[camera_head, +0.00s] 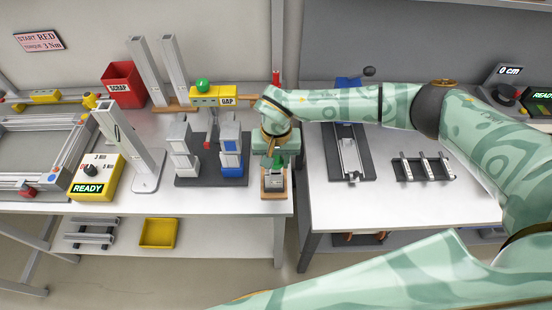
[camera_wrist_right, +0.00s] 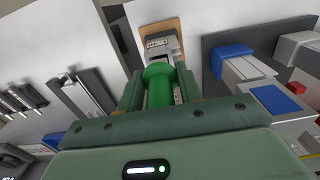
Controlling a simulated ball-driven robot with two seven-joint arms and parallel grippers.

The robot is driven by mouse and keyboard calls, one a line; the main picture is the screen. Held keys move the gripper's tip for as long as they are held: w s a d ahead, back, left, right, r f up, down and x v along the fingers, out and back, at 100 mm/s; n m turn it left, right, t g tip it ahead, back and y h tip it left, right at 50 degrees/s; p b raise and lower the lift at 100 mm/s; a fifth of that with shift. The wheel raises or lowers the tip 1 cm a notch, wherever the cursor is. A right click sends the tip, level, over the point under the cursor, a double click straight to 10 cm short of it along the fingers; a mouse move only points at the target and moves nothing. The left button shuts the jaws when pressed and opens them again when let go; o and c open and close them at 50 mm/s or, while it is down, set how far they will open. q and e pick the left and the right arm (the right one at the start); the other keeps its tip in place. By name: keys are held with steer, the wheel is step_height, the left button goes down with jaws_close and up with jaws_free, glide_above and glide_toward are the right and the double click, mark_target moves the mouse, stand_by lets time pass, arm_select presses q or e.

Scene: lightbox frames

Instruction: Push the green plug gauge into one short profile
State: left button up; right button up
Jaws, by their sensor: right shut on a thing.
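My right gripper (camera_head: 276,160) points down at the right front edge of the left bench and is shut on the green plug gauge (camera_head: 277,163). In the right wrist view the gauge (camera_wrist_right: 158,88) is a green cylinder between the two fingers (camera_wrist_right: 158,95). A short grey profile (camera_head: 273,182) stands on a small wooden block (camera_head: 266,194) directly below the gripper. It also shows in the right wrist view (camera_wrist_right: 160,45) just beyond the gauge. I cannot tell whether the gauge's tip is inside the profile. My left gripper is not in view.
A dark fixture plate (camera_head: 212,181) with grey and blue blocks stands close left of the gripper. A yellow GAP box (camera_head: 212,96) is behind it. A gap separates this bench from the right bench (camera_head: 400,205), which holds a rack (camera_head: 424,168) of small parts.

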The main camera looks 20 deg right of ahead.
steer(key=shift+f+b, duration=0.75)
steer(key=shift+f, duration=0.3)
stand_by(0.4)
stand_by(0.6)
steer(key=shift+r+p, duration=1.9)
steer(key=shift+r, duration=0.65)
